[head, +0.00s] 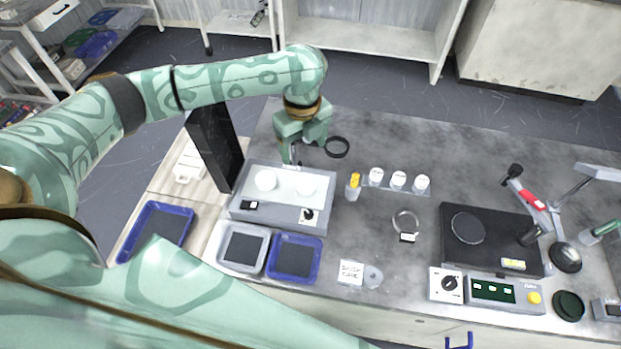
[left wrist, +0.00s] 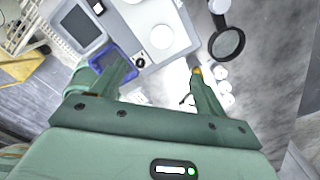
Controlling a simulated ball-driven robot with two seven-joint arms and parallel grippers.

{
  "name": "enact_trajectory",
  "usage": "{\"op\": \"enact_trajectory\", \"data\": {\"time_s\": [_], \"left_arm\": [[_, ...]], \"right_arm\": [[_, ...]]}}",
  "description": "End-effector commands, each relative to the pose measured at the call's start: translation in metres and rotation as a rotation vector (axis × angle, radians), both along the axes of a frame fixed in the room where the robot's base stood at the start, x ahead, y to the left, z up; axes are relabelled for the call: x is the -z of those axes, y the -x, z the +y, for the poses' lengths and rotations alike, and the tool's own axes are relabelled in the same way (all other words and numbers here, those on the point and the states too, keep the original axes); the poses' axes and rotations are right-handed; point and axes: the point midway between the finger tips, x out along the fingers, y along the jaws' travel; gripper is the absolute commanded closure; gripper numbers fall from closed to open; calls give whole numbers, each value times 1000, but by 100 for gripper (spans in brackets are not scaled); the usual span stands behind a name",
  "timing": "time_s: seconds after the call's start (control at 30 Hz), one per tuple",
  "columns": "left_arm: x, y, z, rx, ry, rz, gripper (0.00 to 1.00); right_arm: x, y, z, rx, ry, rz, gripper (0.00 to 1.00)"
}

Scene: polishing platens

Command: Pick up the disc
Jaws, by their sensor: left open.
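Two pale round discs lie on top of a light grey two-station polishing unit (head: 238,213): a left disc (head: 266,180) and a right disc (head: 305,187). A clear disc (head: 373,277) with a small centre lies near the bench front. I cannot tell which is the task's disc. My left gripper (head: 303,153) is open and empty, just behind the polishing unit and near a black ring (head: 337,147). In the left wrist view its fingers (left wrist: 160,75) are spread with nothing between them, and the black ring (left wrist: 229,44) shows to the right. My right gripper is not in view.
A yellow-capped bottle (head: 353,187) and white jars (head: 398,180) stand right of the unit. Two trays (head: 295,256) lie in front of it. A black panel (head: 213,150) rises at its left. A black plate device (head: 490,258) sits far right.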

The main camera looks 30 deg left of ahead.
Motion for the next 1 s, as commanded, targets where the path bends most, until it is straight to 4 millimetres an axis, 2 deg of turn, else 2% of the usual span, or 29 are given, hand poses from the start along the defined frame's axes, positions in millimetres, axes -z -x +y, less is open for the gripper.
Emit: {"op": "enact_trajectory", "data": {"time_s": [0.2, 0.4, 0.67, 0.9, 1.0], "left_arm": [[51, 1, 1, 5, -2, 14, 27], [94, 0, 1, 4, -2, 11, 27], [112, -1, 1, 3, -1, 6, 27], [151, -5, 2, 3, -1, 10, 27], [160, -6, 2, 3, 0, 8, 27]], "right_arm": [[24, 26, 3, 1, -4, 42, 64], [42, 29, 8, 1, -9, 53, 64], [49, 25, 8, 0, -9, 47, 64], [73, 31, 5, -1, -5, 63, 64], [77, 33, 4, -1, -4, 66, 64]]}}
